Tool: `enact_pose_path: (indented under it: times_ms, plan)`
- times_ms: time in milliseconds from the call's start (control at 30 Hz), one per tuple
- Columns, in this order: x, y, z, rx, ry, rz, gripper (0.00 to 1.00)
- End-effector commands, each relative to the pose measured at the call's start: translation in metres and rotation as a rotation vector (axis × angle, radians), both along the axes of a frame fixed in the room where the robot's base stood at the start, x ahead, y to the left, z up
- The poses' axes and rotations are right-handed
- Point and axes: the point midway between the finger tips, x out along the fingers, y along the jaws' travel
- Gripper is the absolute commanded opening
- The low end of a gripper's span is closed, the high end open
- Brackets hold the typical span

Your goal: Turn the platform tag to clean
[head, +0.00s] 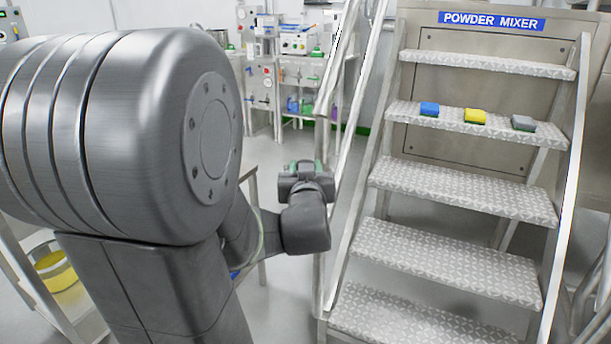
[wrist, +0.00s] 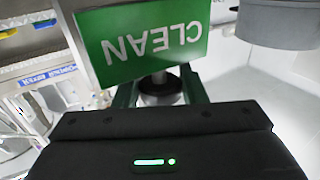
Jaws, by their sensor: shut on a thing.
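The platform tag (wrist: 145,40) shows in the wrist view as a green plate with white letters reading CLEAN, upside down in the picture. My gripper (wrist: 158,84) is shut on the tag, with its dark green fingers reaching up to the plate's lower edge. A round metal part (wrist: 160,98) shows between the fingers. In the head view my gripper (head: 305,166) is beside the left rail of the steps; the tag's face cannot be made out there.
Metal steps (head: 440,255) rise to a panel with a POWDER MIXER sign (head: 491,21). A blue sponge (head: 429,109), a yellow sponge (head: 475,116) and a grey sponge (head: 523,123) lie on one tread. A left handrail (head: 352,170) runs close to my gripper. A yellow bucket (head: 55,268) stands at lower left.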

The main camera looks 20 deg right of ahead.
Motion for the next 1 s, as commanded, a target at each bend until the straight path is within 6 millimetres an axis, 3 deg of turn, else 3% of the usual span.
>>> enact_pose_path:
  times_ms: [567,600,700,1000]
  plan:
    - [0.0003,0.0002,0.0006,0.0,-0.001,0.017,0.15]
    - [0.0003,0.0002,0.0007,0.0,-0.001,0.017,0.42]
    - [0.0003,0.0002,0.0007,-0.001,-0.002,0.017,0.58]
    - [-0.0014,0.0007,0.0007,0.0,-0.001,0.017,0.58]
